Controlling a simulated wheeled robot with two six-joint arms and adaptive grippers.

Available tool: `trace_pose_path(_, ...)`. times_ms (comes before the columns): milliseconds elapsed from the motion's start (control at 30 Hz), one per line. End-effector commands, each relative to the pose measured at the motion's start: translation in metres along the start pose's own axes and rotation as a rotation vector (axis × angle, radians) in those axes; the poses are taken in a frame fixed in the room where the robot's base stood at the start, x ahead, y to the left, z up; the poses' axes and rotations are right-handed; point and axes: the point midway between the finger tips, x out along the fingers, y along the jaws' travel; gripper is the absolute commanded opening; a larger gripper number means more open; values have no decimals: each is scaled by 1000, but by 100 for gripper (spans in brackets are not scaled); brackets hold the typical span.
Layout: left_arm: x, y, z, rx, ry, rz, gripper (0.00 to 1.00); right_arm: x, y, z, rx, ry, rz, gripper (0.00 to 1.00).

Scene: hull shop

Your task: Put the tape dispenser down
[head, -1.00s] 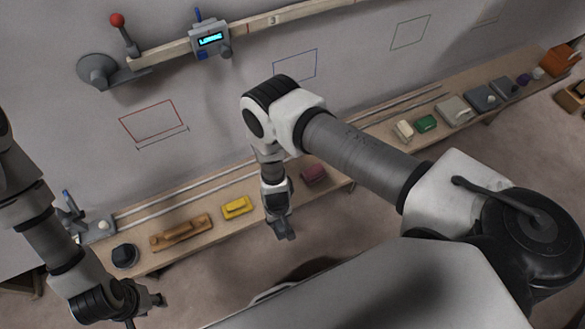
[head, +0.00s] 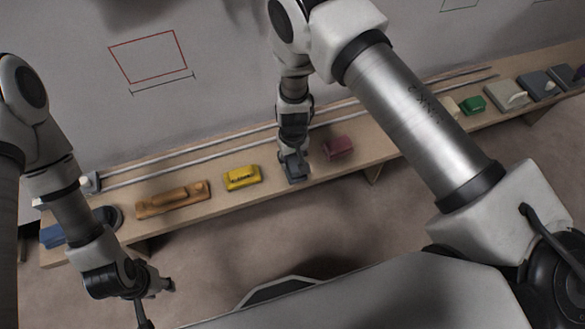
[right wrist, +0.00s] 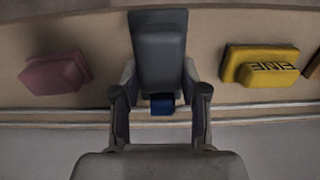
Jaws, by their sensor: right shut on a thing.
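The tape dispenser, a dark grey block (right wrist: 160,55) with a small blue part, is between the fingers of my right gripper (right wrist: 160,100) in the right wrist view. My right gripper (head: 292,153) is shut on it. In the head view the grey tape dispenser (head: 296,171) is at the shelf (head: 225,204), between the yellow block and the maroon block. I cannot tell whether it touches the shelf. My left gripper (head: 156,300) is at the lower left, in front of the shelf, with its fingers apart and empty.
The yellow block (head: 242,177) is left of the dispenser and the maroon block (head: 338,147) right of it. A wooden tool (head: 173,199) lies further left. Several items, including a green one (head: 472,104), are further right. Rails (head: 215,147) run along the wall side.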

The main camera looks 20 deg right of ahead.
Motion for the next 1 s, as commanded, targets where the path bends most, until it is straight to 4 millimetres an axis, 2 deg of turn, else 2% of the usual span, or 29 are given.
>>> trace_pose_path(33,25,0,0,0,0,0,40,13,2,-5,1,3,2,15)
trace_pose_path(300,51,0,0,0,1,0,40,8,10,-28,1,2,0,15)
trace_pose_path(467,83,-1,0,0,0,0,40,39,10,-28,1,-1,2,15)
trace_pose_path(567,84,-1,0,0,0,0,40,40,10,-28,1,0,2,15)
trace_pose_path(600,82,-1,0,0,0,0,40,38,10,-28,1,0,2,11)
trace_pose_path(900,83,-1,0,0,0,0,40,42,10,-28,1,0,2,10)
trace_pose_path(933,82,-1,0,0,0,0,40,41,10,-28,1,0,2,54)
trace_pose_path(967,82,-1,0,0,0,0,40,41,10,-28,1,0,2,64)
trace_pose_path(1000,82,-1,0,0,0,0,40,41,10,-28,1,0,2,68)
